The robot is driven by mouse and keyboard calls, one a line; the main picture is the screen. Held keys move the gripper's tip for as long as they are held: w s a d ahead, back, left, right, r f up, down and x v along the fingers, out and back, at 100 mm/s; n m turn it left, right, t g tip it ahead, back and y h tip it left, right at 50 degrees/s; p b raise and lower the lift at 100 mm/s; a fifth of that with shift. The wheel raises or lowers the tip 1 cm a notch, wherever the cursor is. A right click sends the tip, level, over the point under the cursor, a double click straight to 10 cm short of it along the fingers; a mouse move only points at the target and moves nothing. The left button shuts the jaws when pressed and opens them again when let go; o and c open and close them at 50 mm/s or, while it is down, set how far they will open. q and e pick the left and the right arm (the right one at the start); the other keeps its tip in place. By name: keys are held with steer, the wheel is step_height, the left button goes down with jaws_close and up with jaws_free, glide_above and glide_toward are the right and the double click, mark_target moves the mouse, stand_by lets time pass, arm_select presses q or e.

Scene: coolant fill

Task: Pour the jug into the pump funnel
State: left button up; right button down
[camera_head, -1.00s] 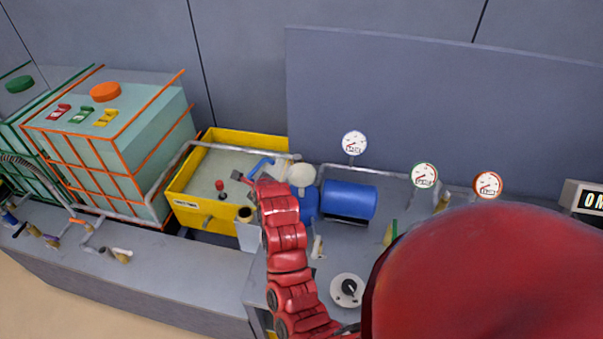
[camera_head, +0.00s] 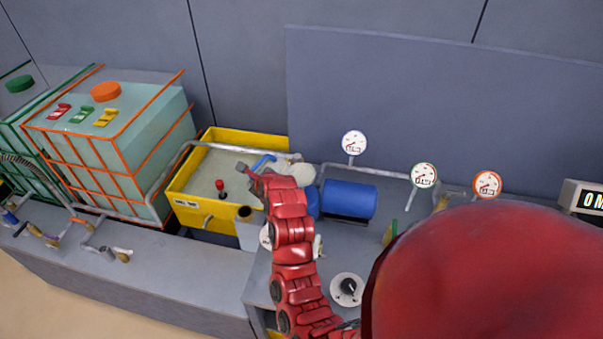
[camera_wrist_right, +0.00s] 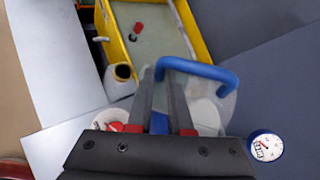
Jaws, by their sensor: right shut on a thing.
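My right gripper (camera_wrist_right: 162,82) is shut on the blue handle (camera_wrist_right: 205,70) of the jug. In the head view the gripper (camera_head: 257,177) is near the right end of the yellow-walled tank, with the blue handle (camera_head: 264,162) just past it. The jug's body is pale and see-through in the wrist view (camera_wrist_right: 224,76), and my fingers and arm hide much of it. I cannot tell its tilt or level. A pale round part (camera_head: 303,174), possibly the funnel, sits beside my wrist above the blue pump (camera_head: 349,200). My left gripper is out of view.
The yellow tank (camera_head: 224,222) holds a red-knobbed part (camera_head: 220,185). Grey pipes run along it and behind the pump. Several dial gauges (camera_head: 354,144) stand at the back. A tank with an orange cap (camera_head: 105,91) is at left. A round knob (camera_head: 347,289) lies nearer me.

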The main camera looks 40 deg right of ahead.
mark_target(256, 169)
steer(key=shift+d+r+m+y, duration=0.25)
steer(key=shift+r+y, duration=0.05)
steer(key=shift+r, duration=0.3)
steer(key=shift+d+r+m+y, duration=0.2)
steer(key=shift+r+m+y, duration=0.1)
steer(key=shift+r, duration=0.3)
stand_by(0.6)
